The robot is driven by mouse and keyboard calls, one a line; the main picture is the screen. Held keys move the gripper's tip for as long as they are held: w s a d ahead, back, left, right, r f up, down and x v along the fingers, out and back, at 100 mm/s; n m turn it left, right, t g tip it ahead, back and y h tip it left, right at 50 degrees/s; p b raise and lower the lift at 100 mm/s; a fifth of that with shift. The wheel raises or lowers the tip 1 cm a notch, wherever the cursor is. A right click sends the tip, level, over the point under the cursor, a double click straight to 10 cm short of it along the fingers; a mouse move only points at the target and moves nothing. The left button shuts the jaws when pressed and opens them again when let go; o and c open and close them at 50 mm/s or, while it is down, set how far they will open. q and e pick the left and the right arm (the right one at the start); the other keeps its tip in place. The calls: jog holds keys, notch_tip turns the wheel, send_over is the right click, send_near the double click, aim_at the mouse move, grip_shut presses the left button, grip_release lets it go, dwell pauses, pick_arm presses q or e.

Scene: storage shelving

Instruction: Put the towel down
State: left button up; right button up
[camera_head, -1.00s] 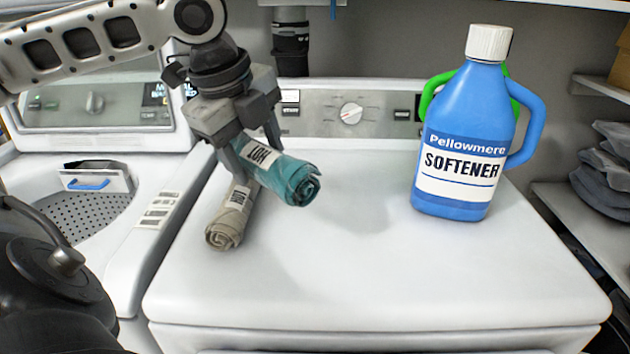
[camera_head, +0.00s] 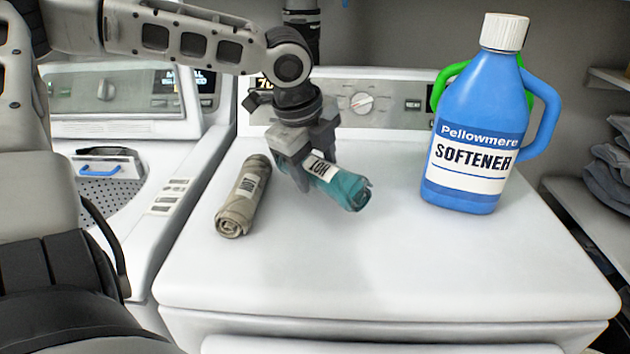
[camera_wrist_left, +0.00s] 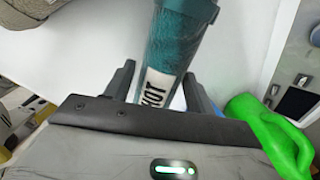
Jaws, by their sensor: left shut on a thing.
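A rolled teal towel (camera_head: 346,188) with a white label is over the white top of the machine (camera_head: 400,270). My left gripper (camera_head: 312,182) is shut on this towel, with its fingers pointing down. The towel slants toward the lower right; I cannot tell whether it touches the top. In the left wrist view the teal towel (camera_wrist_left: 181,35) runs between the fingers of the gripper (camera_wrist_left: 160,85). A rolled beige towel (camera_head: 241,198) with a label lies just left of it, with a small gap. My right gripper is not in view.
A blue softener bottle (camera_head: 470,155) stands at the right of the top, and a green handle (camera_head: 444,84) shows behind it. The front and middle of the top are clear. Another machine with an open tub (camera_head: 110,198) is at the left. Folded dark cloths (camera_head: 608,175) lie on the right shelf.

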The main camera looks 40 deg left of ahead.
aim_at(315, 181)
pick_arm(q)
notch_tip(315, 181, down, 3)
jog(key=shift+f, duration=0.1)
jog(key=o, duration=1.1)
jog(key=shift+o, duration=0.2)
jog(key=p+v, duration=0.1)
jog(key=v, duration=1.1)
jog(key=shift+p, duration=0.4)
